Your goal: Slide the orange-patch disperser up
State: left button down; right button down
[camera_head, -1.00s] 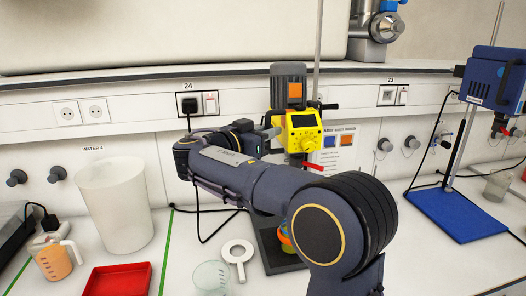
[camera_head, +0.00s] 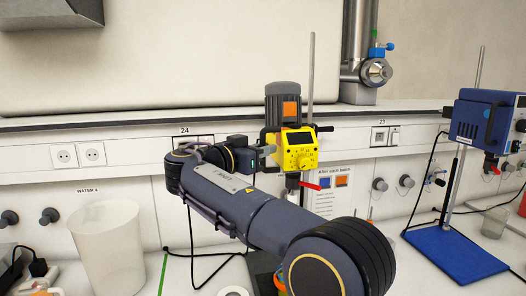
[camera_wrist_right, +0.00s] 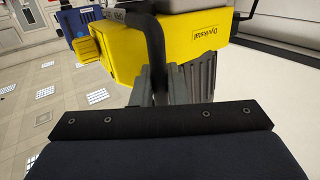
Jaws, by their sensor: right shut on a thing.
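The orange-patch disperser (camera_head: 297,150) is a yellow unit with a grey motor on top and an orange square on the motor. It sits on a vertical metal rod (camera_head: 311,75), with black handles at its sides. My right gripper (camera_head: 268,150) is at its left side. In the right wrist view the fingers (camera_wrist_right: 174,88) are shut on a black handle bar (camera_wrist_right: 152,48) beside the yellow housing (camera_wrist_right: 190,45). My right forearm hides the lower part of the stand. My left gripper is not in view.
A blue disperser (camera_head: 485,120) on a blue base (camera_head: 455,250) stands at the right. A white bin (camera_head: 110,245) stands at the left. A shelf ledge (camera_head: 100,122) runs behind the rod, and a metal pipe (camera_head: 358,50) is above right.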

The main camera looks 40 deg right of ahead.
jog(key=shift+r, duration=0.4)
jog(key=c, duration=1.5)
grip_release()
jog(key=shift+f, duration=0.15)
jog(key=a, duration=0.2)
jog(key=a+b, duration=0.1)
jog(key=a, duration=0.2)
jog(key=a+b, duration=0.1)
jog(key=a, duration=0.1)
jog(key=shift+s+a, duration=0.35)
jog(key=shift+a, duration=0.05)
